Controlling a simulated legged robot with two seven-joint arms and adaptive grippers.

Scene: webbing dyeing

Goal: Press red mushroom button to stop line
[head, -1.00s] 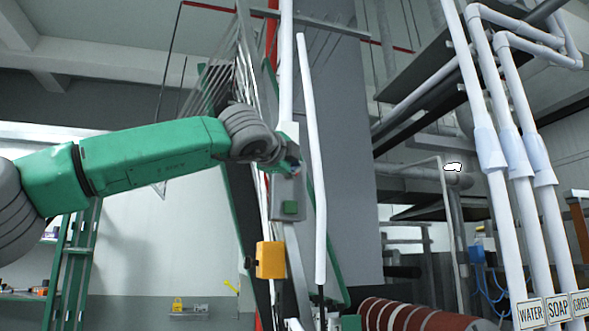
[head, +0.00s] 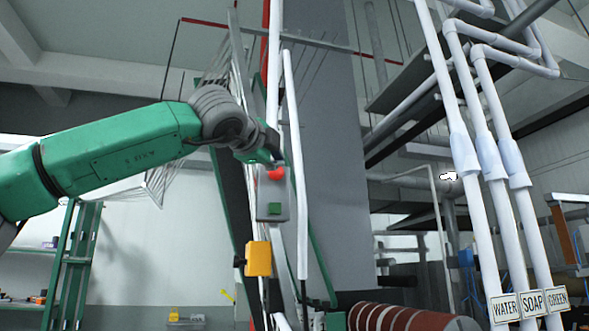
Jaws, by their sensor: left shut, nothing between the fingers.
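The red mushroom button (head: 276,174) sits on the upper part of a grey control box (head: 271,212). A green square button (head: 274,209) is below it on the same box. My left gripper (head: 268,160) is shut and empty, at the end of the green arm that comes in from the left. Its tip is just above the red button and overlaps its upper edge in the picture. I cannot tell whether they touch. My right gripper is not in view.
A yellow box (head: 258,258) hangs below the control box. White vertical pipes (head: 294,160) stand close beside it. Labelled pipes (head: 512,220) are at the right. A reddish-brown roll (head: 400,317) lies at the bottom. Green shelving (head: 77,262) is at the left.

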